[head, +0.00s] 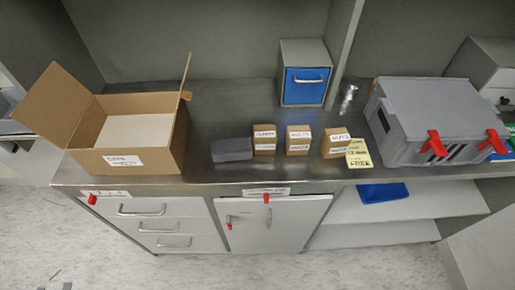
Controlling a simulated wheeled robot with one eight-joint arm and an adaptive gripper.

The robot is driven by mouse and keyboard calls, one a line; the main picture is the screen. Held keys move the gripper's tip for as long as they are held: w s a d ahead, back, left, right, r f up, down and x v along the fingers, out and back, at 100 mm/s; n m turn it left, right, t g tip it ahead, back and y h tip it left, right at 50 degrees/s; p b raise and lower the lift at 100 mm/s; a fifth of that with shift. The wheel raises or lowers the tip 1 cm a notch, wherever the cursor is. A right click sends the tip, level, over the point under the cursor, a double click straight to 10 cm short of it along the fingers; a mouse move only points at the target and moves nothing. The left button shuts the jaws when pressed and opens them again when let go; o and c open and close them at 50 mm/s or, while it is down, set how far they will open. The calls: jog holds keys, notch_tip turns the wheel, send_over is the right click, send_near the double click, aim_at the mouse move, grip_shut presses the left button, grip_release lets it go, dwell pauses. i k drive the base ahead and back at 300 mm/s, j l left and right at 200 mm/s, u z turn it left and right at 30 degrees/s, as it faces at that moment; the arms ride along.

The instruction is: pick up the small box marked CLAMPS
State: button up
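Three small brown boxes with white labels stand in a row on the metal counter (220,105). The left one (264,147) has a blurred top label that seems to read CLAMPS. The middle one (298,145) seems to read BOLTS. The right one (330,145) seems to read NUTS and stands slightly turned, partly behind a yellow note. My gripper is not in view.
A dark grey block (231,150) lies just left of the small boxes. An open cardboard box (183,135) stands at the left, a blue-fronted drawer unit (304,85) behind, and a grey case with red latches (425,105) at the right.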

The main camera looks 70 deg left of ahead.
aim_at(265, 136)
jog(key=u, duration=2.3)
